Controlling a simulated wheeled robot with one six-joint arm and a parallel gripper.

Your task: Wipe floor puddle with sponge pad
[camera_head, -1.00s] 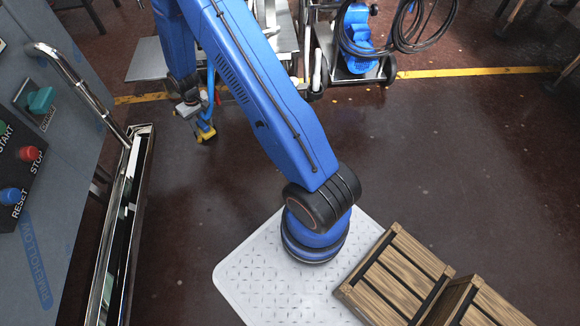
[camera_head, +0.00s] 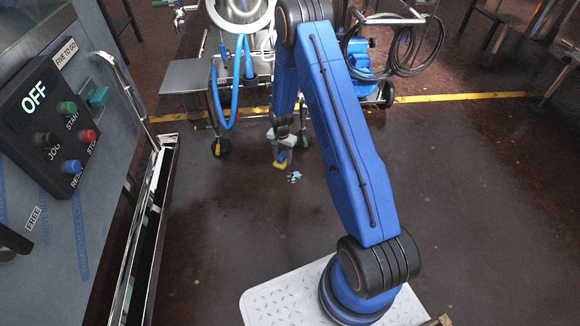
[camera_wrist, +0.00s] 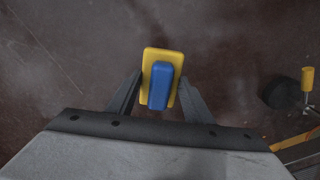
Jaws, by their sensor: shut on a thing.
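My gripper (camera_head: 283,148) is shut on the sponge pad, a yellow pad with a blue grip block. In the wrist view the sponge pad (camera_wrist: 148,60) sits between the two dark fingers of my gripper (camera_wrist: 160,98). In the head view the sponge pad (camera_head: 282,162) is low over the dark floor; whether it touches the floor I cannot tell. A small, ragged light-blue patch (camera_head: 293,177), which looks like the puddle, lies on the floor just right of and nearer than the pad. No puddle is plain in the wrist view.
A steel machine with a blue hose (camera_head: 222,115) and casters stands behind the pad. A cart with a blue motor and black hoses (camera_head: 405,55) is at back right. A grey control cabinet (camera_head: 100,175) stands left. Open floor (camera_head: 480,200) lies right. A yellow line (camera_head: 460,97) crosses behind.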

